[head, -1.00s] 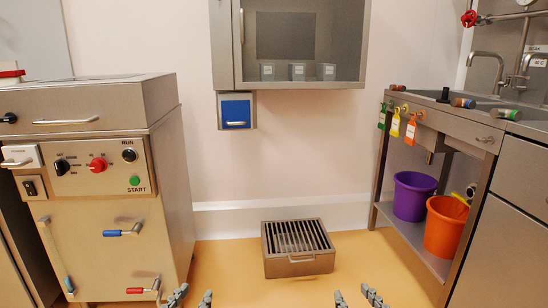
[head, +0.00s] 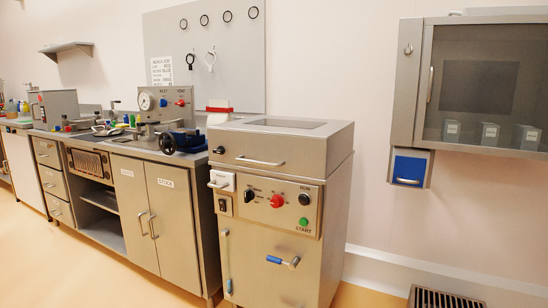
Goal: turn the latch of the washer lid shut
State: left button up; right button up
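The washer (head: 270,200) is a steel cabinet right of the middle in the head view. Its lid (head: 290,138) lies flat and looks down on the body, with a dark window on top and a bar handle (head: 260,161) on the front. A small black knob (head: 219,150) sits at the left end of the lid's front face and may be the latch; its exact turn is too small to tell. Neither of my grippers is in view.
The washer front has a control panel (head: 265,200) and a blue-gripped lever (head: 283,261). A counter with cabinets (head: 155,205) adjoins on the left. A wall cabinet (head: 475,85) hangs at the right above a floor grate (head: 440,299). The floor at the lower left is clear.

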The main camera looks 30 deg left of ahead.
aim_at(220, 150)
jog(key=u, duration=1.45)
